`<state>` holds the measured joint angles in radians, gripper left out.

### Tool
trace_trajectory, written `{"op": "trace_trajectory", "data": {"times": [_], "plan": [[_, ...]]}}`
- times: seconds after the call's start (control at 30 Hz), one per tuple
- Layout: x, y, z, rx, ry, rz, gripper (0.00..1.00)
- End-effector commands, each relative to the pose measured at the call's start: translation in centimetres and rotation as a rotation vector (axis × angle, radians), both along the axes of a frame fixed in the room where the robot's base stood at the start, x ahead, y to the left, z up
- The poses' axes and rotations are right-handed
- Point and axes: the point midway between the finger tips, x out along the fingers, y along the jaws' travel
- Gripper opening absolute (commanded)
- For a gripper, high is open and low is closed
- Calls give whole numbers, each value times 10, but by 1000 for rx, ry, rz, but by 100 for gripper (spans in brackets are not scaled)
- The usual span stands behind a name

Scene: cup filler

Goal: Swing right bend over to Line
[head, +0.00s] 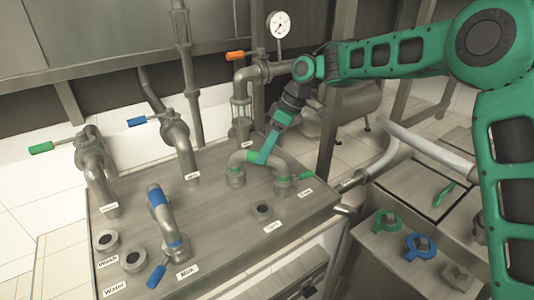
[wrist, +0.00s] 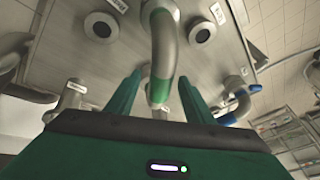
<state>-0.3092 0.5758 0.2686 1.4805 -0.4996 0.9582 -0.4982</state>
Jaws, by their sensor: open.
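The right bend (head: 245,157) is a grey U-shaped pipe with green bands, arching between two ports at the back right of the steel table. A green lever (head: 303,175) sits by its right foot, next to a small label (head: 305,192) that may read Line. My gripper (head: 264,156) is open, its green fingers reaching down at the top of the bend. In the wrist view, the bend (wrist: 164,45) and its green band lie between the fingers of my gripper (wrist: 160,85). I cannot tell whether they touch it.
The left bend (head: 161,207), blue-banded with a blue lever (head: 156,276), stands front left near the Milk label. Open ports show at front right (head: 262,211) and near Wash (head: 105,241) and Water (head: 133,261). Valve pipes with a gauge (head: 280,25) stand behind. Green and blue rings (head: 419,247) lie right.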

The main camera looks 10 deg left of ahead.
Motion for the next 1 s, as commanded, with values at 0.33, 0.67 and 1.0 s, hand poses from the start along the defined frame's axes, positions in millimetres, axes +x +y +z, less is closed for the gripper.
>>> {"op": "trace_trajectory", "data": {"times": [0.33, 0.67, 1.0], "plan": [[12, -25, 57, 1, -2, -2, 48], [17, -38, 86, 0, -1, -2, 48], [17, -39, 88, 0, -1, -1, 48]]}}
